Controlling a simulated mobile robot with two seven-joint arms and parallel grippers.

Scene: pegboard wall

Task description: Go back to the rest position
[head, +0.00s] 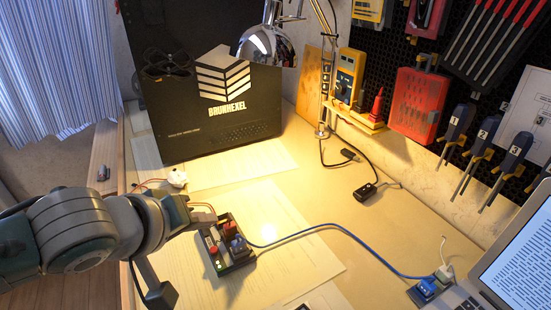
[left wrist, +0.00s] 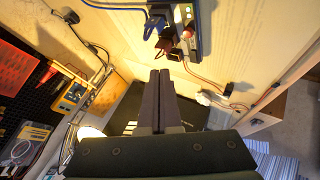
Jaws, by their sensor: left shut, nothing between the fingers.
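My left gripper (left wrist: 159,74) is shut with nothing between its two dark fingers, which lie side by side in the left wrist view. In the head view my left arm comes in from the left, and the gripper (head: 203,214) is beside a small dark circuit module (head: 234,262) with red and blue parts. The module also shows in the left wrist view (left wrist: 197,47), beyond the fingertips and apart from them in the picture. The gripper's height above the table cannot be told. My right gripper is not in view.
A blue cable (head: 345,232) runs from the module to a connector (head: 426,290) by the laptop (head: 515,260). A black computer case (head: 190,120) stands at the back. A chrome lamp (head: 268,45) hangs over the table. Tools hang on the pegboard at right. Paper sheets (head: 290,245) lie around the module.

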